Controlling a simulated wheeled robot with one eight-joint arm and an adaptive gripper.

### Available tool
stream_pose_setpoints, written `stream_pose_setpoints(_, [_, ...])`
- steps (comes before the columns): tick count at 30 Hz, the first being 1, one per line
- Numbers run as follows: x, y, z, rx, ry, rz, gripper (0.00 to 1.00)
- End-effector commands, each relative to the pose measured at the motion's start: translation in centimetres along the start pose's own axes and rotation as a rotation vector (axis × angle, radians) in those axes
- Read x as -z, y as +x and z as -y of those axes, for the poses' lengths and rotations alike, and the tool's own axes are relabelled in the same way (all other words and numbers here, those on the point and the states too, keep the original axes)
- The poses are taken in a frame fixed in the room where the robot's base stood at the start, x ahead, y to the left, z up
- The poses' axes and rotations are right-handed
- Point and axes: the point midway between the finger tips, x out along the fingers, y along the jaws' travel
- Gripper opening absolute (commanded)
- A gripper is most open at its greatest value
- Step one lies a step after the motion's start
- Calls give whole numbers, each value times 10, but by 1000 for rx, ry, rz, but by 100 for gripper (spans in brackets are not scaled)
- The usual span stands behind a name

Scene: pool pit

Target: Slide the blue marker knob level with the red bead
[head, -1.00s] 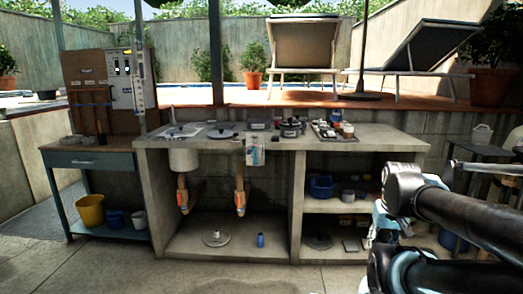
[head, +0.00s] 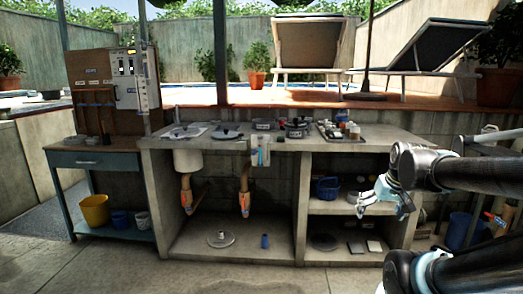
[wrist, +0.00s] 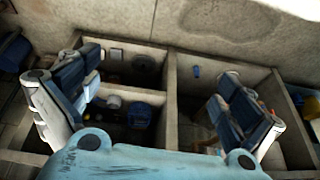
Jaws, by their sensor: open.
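A small pale panel (head: 260,150) with blue marks and a narrow upright strip is fixed to the front edge of the concrete counter. It is too small to tell a blue marker knob or a red bead on it. My gripper (head: 382,207) is in front of the right-hand shelves, to the right of and below the panel, well apart from it. In the wrist view my gripper (wrist: 158,68) has its two blue-and-white fingers spread wide with nothing between them. The panel cannot be made out in the wrist view.
The concrete counter (head: 350,144) carries pots and a tray. Orange-handled pipes (head: 244,203) hang below it. A blue basket (head: 326,188) sits on the right shelf. A side table (head: 95,160) with buckets stands at left. The floor in front is clear.

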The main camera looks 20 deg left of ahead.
Motion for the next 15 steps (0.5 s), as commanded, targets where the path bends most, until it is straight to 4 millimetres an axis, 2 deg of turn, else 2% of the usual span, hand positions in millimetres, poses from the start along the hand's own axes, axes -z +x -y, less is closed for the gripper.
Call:
stream_pose_setpoints(1, [23, -1, 8, 18, -28, -31, 100])
stream_pose_setpoints(3, [51, 0, 20, 42, -64, -77, 100])
stream_pose_setpoints(8, [116, 2, 50, 95, -140, -182, 100])
stream_pose_setpoints(15, [206, 9, 105, 173, -238, -339, 100])
